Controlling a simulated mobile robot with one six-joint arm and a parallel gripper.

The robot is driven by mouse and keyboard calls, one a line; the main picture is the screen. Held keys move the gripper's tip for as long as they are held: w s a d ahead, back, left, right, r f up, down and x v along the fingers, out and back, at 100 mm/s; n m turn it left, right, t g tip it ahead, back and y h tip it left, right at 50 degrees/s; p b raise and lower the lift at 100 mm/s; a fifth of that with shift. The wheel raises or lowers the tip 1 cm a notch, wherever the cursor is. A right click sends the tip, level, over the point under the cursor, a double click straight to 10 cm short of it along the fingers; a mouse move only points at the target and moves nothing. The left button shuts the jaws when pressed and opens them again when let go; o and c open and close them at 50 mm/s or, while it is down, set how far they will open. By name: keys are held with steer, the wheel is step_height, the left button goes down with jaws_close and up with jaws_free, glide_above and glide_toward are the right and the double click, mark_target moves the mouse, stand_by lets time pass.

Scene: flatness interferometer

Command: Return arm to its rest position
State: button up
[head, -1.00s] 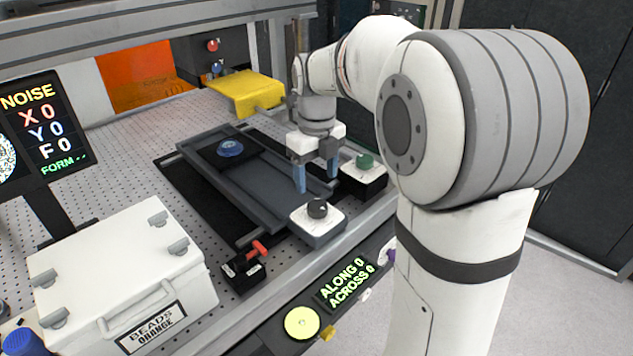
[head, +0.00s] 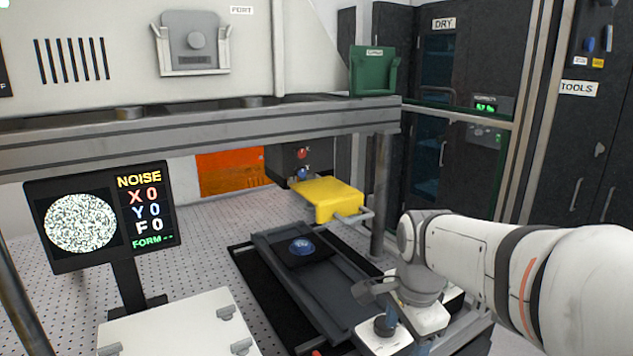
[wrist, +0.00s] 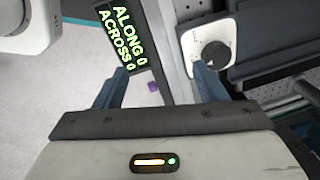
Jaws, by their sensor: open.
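My gripper (wrist: 160,85) is open in the wrist view, its two blue fingers apart with nothing between them. My white arm reaches in from the right.
The dark stage (head: 318,292) carries a blue round piece (head: 302,246). A yellow cover (head: 327,199) stands behind it. A monitor (head: 103,217) reads noise. A grey beam (head: 200,137) crosses above the bench. A white case lid (head: 182,326) is at front left. An ALONG/ACROSS display (wrist: 122,35) shows below.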

steer(key=s+f+n+t, duration=0.1)
steer(key=s+f+n, duration=0.2)
steer(key=s+n, duration=0.6)
steer(key=shift+f+n, duration=0.3)
steer(key=shift+n, duration=2.4)
steer(key=shift+s+d, duration=0.1)
steer(key=shift+c, duration=0.4)
